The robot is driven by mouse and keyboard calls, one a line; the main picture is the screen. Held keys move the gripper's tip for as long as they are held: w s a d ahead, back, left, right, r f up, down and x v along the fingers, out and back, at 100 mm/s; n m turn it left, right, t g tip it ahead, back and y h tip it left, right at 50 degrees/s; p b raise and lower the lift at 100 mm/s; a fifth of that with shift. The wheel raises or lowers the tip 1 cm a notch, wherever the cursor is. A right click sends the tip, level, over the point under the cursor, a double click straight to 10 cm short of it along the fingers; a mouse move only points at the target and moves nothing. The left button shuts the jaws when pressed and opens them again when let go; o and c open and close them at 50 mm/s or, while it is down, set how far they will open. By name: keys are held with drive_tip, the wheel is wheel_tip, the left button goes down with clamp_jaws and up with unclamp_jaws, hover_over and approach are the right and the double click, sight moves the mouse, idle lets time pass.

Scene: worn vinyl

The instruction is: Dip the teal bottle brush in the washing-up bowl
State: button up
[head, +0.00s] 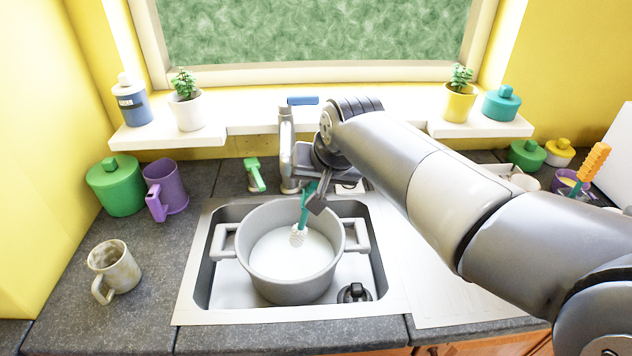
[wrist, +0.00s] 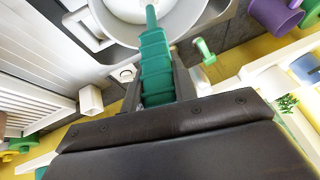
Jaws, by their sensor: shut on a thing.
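The teal bottle brush (head: 304,210) hangs head-down from my gripper (head: 315,198), its white bristle head low inside the mouth of the grey two-handled washing-up bowl (head: 257,265). I cannot tell whether the bristles touch the white contents. The bowl sits in the sink. In the wrist view my gripper (wrist: 158,84) is shut on the ribbed teal handle (wrist: 155,60), which points toward the bowl (wrist: 184,22). The bristle head is not clear there.
The tap (head: 287,150) stands just behind the bowl. A green object (head: 254,174) is left of it. A stained mug (head: 114,268), purple mug (head: 166,187) and green jar (head: 116,186) stand on the left. A purple cup (head: 566,181) holds an orange-handled tool (head: 590,165) on the right.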

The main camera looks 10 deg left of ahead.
drive_tip(key=shift+r+p, duration=2.2)
drive_tip(key=shift+r, duration=0.85)
drive_tip(key=shift+f, duration=0.1)
